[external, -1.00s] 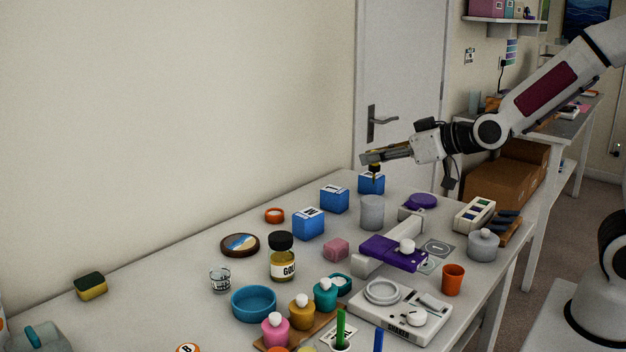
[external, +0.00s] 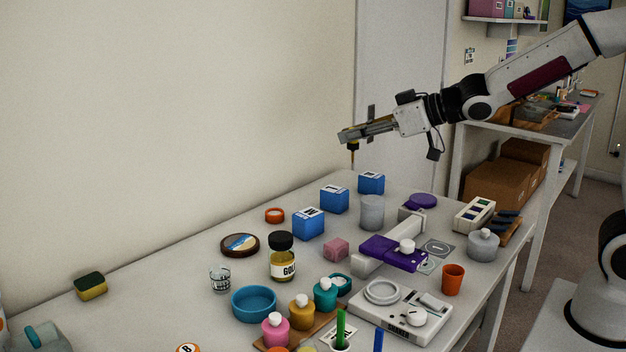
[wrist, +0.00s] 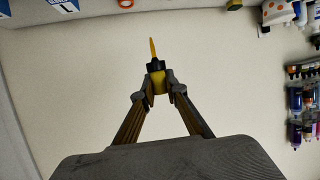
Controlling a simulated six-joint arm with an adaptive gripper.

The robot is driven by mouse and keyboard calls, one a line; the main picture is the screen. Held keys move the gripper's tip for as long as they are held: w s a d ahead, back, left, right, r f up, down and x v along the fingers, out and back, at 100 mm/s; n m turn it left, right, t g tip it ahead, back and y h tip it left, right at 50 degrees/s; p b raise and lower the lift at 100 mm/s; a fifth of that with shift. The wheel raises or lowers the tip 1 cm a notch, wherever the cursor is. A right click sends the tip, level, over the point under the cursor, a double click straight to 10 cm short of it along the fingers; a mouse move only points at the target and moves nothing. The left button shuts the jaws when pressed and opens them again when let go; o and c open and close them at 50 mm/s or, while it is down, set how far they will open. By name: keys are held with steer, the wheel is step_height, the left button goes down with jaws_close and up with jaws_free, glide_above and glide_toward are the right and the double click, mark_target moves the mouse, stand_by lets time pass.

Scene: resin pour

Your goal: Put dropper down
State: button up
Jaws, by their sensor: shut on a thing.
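My gripper (external: 352,135) is shut on the dropper (external: 353,153), high above the back of the table near the wall. In the external view the dropper hangs tip down, with its thin amber end below the jaws. In the wrist view the dropper (wrist: 155,67) shows a yellow body, a black collar and an orange tip between the two fingertips (wrist: 159,90). The dropper touches nothing but the gripper.
Blue lettered boxes (external: 308,223) and a grey cylinder (external: 372,212) stand below. A gold jar (external: 282,259), a teal dish (external: 254,303), a purple-and-white device (external: 392,252) and an orange cup (external: 453,279) crowd the table. The table's back left (external: 170,275) is mostly clear.

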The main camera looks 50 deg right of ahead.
steer(key=w+a+n+g+y, duration=0.2)
steer(key=w+a+n+y, duration=0.1)
steer(key=a, duration=0.7)
steer(key=w+a+n+g+y, duration=0.1)
steer(key=w+a+n+y, duration=0.2)
steer(key=a, duration=0.6)
steer(key=s+a+f+n+g+y, duration=0.1)
steer(key=s+a+f+n+g, duration=0.1)
steer(key=a+f, duration=0.4)
steer(key=s+a+f+n+g+y, duration=0.2)
steer(key=a+f+n+g, duration=0.2)
steer(key=a, duration=1)
step_height(320, 180, down, 2)
steer(key=shift+s+f+g, duration=0.2)
steer(key=shift+s+g, duration=0.1)
steer(key=shift+g, duration=0.3)
steer(key=shift+f, duration=0.1)
step_height(320, 180, down, 6)
steer(key=shift+f, duration=1.9)
